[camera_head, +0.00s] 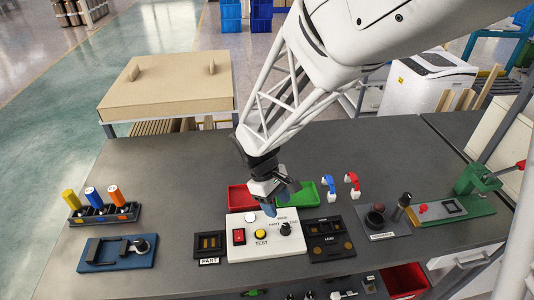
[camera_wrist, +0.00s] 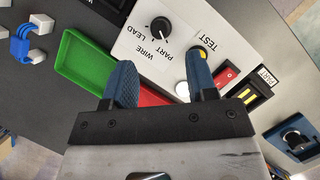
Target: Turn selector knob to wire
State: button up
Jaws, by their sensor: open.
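The selector knob (camera_head: 286,229) is small, black and round, on the right part of a white control panel (camera_head: 240,250). In the wrist view the knob (camera_wrist: 161,25) stands near the top, with the words LEAD, WIRE and PART printed beside it. I cannot tell for sure which word its pointer faces. My gripper (camera_head: 269,207) hangs above the back edge of the panel, to the left of and behind the knob. In the wrist view my gripper (camera_wrist: 161,78) is open, its two blue fingers apart, with no object between them and the knob beyond their tips.
The panel also bears a yellow TEST button (camera_head: 260,234) and a red switch (camera_head: 239,236). A red tray (camera_head: 241,197) and a green tray (camera_head: 308,195) lie behind it. A black LEAD fixture (camera_head: 330,238) stands close on the right, a PART fixture (camera_head: 209,244) on the left.

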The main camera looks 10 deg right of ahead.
aim_at(285, 226)
jog(key=shift+f, duration=0.1)
jog(key=shift+x, duration=3.8)
jog(key=c, duration=0.9)
